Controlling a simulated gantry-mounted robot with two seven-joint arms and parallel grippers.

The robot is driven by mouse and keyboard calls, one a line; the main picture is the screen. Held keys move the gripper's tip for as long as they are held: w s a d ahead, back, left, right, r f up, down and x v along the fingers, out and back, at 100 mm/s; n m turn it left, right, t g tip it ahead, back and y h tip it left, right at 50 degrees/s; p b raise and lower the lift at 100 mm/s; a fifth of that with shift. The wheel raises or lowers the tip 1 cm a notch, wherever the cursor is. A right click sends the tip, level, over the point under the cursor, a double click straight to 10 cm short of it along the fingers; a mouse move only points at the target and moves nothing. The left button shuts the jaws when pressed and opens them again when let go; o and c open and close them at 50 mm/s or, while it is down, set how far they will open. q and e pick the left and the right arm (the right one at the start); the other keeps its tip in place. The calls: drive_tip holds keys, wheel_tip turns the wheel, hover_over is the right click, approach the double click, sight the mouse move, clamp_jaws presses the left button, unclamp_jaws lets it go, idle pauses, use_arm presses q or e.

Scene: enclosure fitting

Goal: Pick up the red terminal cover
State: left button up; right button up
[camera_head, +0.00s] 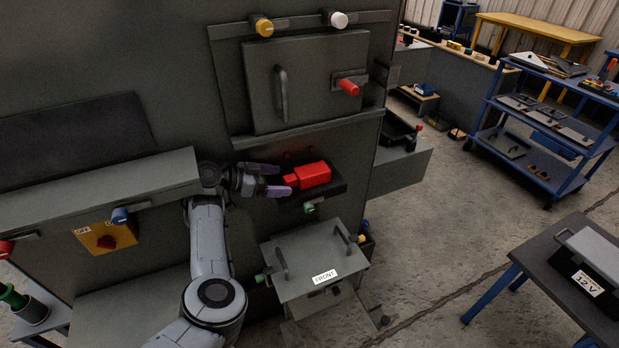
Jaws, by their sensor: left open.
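The red terminal cover (313,175) lies on a small dark shelf (338,188) on the front of the grey enclosure. It is a bright red block with a narrower end facing left. My left gripper (279,180) is open, with its two purple-grey fingers pointing right toward that narrower end. The fingertips are very close to the cover's left end. I cannot tell whether they touch it. My right gripper is not in view.
Above the shelf is a grey door (315,85) with a handle and a red knob (348,87). Below stands a grey box marked FRONT (305,255) with two handles. A yellow switch plate (104,238) is at left. A table with a 12 V box (590,284) is at right.

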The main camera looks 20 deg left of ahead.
sight(301, 172)
use_arm(q)
drive_tip(key=shift+w+d, duration=0.9)
drive_tip(key=shift+d, duration=0.05)
drive_tip(key=w+d+b, duration=0.1)
drive_tip(key=w+d, duration=0.1)
drive_tip(key=w+d+b, duration=0.1)
drive_tip(key=w+d, duration=0.1)
drive_tip(key=shift+d+f+b, duration=0.1)
drive_tip(key=shift+f+b, duration=0.15)
drive_tip(key=shift+b, duration=0.1)
drive_tip(key=shift+s, duration=0.1)
drive_tip(key=shift+c, duration=0.4)
drive_tip(key=c, duration=1)
drive_tip(key=shift+r, duration=0.2)
